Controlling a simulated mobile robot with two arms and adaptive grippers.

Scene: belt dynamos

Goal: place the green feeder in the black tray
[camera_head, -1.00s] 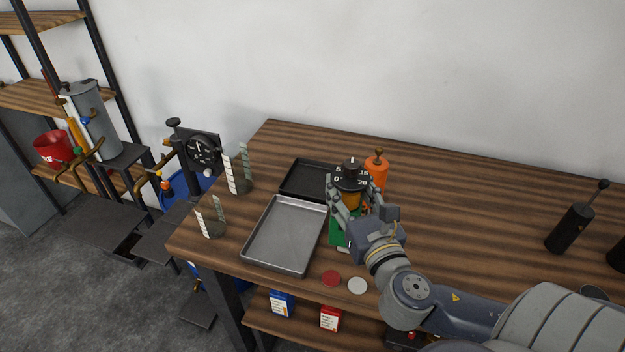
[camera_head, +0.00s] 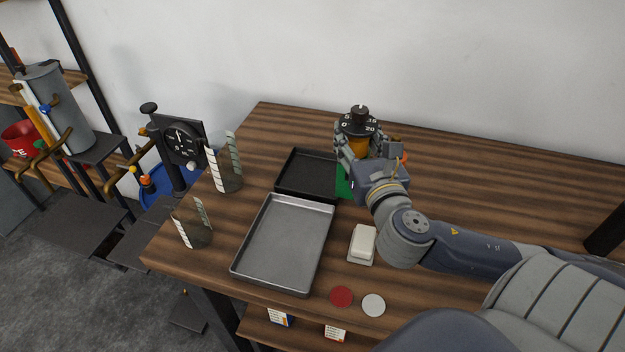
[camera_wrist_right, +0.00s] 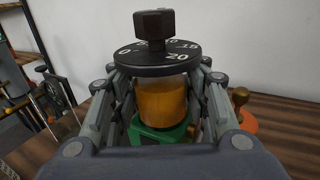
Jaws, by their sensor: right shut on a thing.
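The green feeder (camera_head: 358,125) has a green base, an amber clear body and a black numbered dial with a knob on top. My right gripper (camera_head: 357,148) is shut around its body and holds it upright by the right side of the black tray (camera_head: 305,192). In the right wrist view, the fingers stand on both sides of the feeder's amber body (camera_wrist_right: 163,102). The black tray is empty where it shows. The gripper and feeder hide the feeder's underside, so its height over the table is unclear. My left gripper is out of view.
An empty grey metal tray (camera_head: 285,245) lies in front of the black tray. Two clear striped holders (camera_head: 225,170) stand at the left. A white block (camera_head: 363,242), a red disc (camera_head: 341,296) and a pale disc (camera_head: 373,305) lie in front. An orange item (camera_wrist_right: 241,115) stands beside the gripper.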

